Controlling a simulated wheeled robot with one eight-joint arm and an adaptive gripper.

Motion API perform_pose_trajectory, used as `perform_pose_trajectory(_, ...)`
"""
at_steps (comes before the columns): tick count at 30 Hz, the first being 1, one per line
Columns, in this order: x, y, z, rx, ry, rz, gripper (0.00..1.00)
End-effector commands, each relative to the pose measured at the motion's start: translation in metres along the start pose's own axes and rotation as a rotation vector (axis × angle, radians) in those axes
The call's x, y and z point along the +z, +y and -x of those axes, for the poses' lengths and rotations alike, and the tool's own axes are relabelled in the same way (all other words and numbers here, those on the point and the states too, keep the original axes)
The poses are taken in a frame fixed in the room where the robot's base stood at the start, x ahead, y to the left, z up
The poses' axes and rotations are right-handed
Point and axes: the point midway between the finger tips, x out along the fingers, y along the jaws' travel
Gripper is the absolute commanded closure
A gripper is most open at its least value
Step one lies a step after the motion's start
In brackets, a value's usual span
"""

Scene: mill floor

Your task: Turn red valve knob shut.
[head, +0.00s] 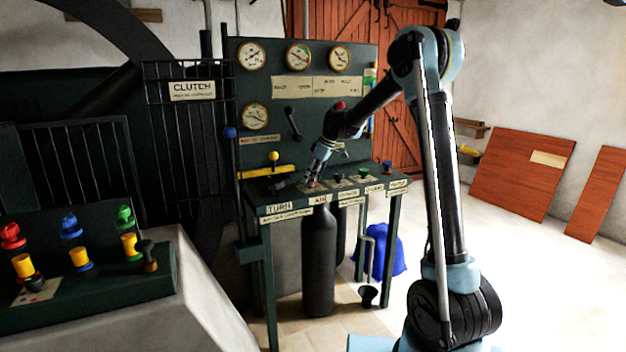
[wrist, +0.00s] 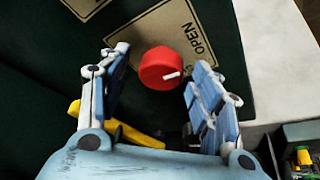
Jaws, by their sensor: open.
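The red valve knob (wrist: 161,68) shows in the wrist view as a round red cap with a white mark on its side. It sits on a cream label plate (wrist: 180,30) that reads OPEN. My gripper (wrist: 150,88) is open, with one finger on each side of the knob and a visible gap around it. In the head view my gripper (head: 314,182) points down at the green console table (head: 260,203) above the AIR label (head: 320,199). The knob is mostly hidden there by the fingers.
A yellow lever (head: 270,171) lies on the console's left, close to my gripper. Green and blue knobs (head: 387,166) stand to the right. A gauge panel (head: 300,90) rises behind. A black cylinder (head: 318,265) stands below.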

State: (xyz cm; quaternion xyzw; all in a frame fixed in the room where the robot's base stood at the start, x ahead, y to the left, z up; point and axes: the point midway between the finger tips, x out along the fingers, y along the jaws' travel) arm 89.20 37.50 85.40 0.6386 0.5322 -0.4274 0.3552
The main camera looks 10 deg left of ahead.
Motion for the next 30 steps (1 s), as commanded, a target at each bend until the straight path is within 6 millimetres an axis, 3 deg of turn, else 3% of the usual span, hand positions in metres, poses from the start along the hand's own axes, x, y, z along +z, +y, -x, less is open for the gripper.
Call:
perform_pose_trajectory(9, -0.0001, -0.0001, -0.0019, 0.000, 0.000, 0.000, 0.44)
perform_pose_trajectory(15, -0.0001, 0.0000, -0.0017, 0.000, 0.000, 0.000, 0.85)
perform_pose_trajectory(30, -0.0004, -0.0007, -0.0013, 0.040, 0.001, -0.091, 0.85)
